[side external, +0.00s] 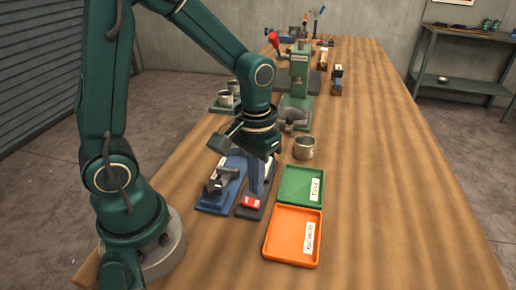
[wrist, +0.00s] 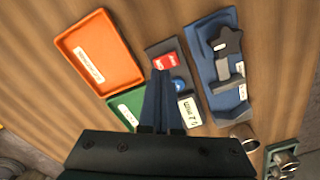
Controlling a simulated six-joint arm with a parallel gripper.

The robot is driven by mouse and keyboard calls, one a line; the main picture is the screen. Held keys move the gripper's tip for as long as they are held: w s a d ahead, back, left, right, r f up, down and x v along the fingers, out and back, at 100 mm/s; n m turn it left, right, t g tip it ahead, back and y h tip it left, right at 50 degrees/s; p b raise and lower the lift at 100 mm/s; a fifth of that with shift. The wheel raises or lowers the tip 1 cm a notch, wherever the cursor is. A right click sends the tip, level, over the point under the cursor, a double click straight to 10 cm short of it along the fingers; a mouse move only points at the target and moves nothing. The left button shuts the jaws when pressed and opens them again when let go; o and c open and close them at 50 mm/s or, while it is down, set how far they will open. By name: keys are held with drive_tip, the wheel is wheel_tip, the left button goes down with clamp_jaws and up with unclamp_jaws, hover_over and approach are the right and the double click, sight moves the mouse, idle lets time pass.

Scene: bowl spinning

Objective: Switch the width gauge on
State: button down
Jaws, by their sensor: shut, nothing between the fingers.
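A dark grey plate (wrist: 152,51) bears a red block with white marking (wrist: 164,62), a round blue button (wrist: 178,86) and a white panel with dark writing (wrist: 189,111); it looks like the width gauge. In the side external view, the red block (side external: 251,202) shows at the plate's near end. My gripper (wrist: 161,74) is shut and empty. Its fingers point down over the plate, with tips close to the red block and the blue button in the wrist view. The fingers hide part of the plate. I cannot tell whether the tips touch anything.
A blue fixture with a dark clamp (side external: 217,190) stands left of the plate. An orange tray (side external: 293,236) and a green tray (side external: 302,184) lie to the right. A metal cup (side external: 304,147) and a green press (side external: 298,85) stand behind. The table's right side is clear.

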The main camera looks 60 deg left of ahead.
drive_tip(key=shift+r, duration=2.1)
wheel_tip(320, 180, up, 5)
drive_tip(key=t, duration=0.3)
hover_over(256, 203)
drive_tip(key=s, duration=0.1)
drive_tip(key=shift+s+d+r+m+t, duration=0.25)
drive_tip(key=shift+s+m+t, duration=0.25)
drive_tip(key=shift+s, duration=0.35)
drive_tip(key=shift+s+d+r+m+t, duration=0.1)
drive_tip(key=shift+s+d+m+t, duration=0.3)
drive_tip(key=shift+s, duration=0.5)
drive_tip(key=shift+s+d+r+m+t, duration=0.1)
drive_tip(key=shift+s+r+m+t, duration=0.1)
drive_tip(key=shift+s+m+t, duration=0.4)
